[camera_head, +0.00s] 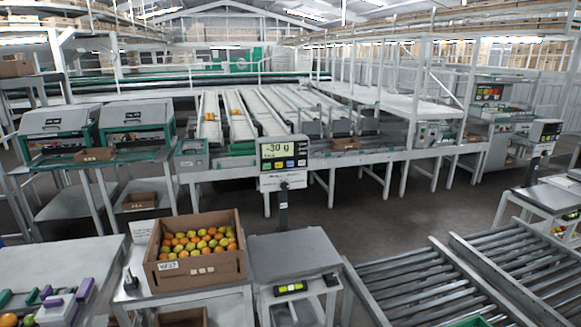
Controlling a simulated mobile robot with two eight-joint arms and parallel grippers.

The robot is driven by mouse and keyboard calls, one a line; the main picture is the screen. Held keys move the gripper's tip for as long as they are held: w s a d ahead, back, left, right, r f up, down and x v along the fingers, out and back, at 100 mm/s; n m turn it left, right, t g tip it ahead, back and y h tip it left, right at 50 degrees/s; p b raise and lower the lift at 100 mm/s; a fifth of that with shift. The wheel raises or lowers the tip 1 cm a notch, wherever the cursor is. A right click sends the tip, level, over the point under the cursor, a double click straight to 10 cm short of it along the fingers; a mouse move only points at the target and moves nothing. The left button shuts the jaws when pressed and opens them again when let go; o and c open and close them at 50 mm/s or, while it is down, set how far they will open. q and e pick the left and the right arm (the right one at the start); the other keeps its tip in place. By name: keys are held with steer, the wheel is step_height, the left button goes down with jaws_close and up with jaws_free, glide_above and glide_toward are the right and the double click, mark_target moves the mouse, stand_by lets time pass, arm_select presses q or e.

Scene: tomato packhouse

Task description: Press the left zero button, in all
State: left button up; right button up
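A scale display (284,152) stands on a post behind a grey weighing platform (293,256) near the middle. Its screen appears to read -30 g. A row of several small coloured buttons (278,164) sits under the screen; their labels are too small to read. The platform looks empty. A second, similar display (545,131) stands at the far right by another platform (541,194), with its own small buttons. Neither of my grippers shows in the head view.
A cardboard box (196,275) of orange and green tomatoes stands on a table just left of the platform. Roller conveyors (430,285) fill the right foreground. Purple and green items (62,303) lie on the lower left table. Sorting lanes run behind.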

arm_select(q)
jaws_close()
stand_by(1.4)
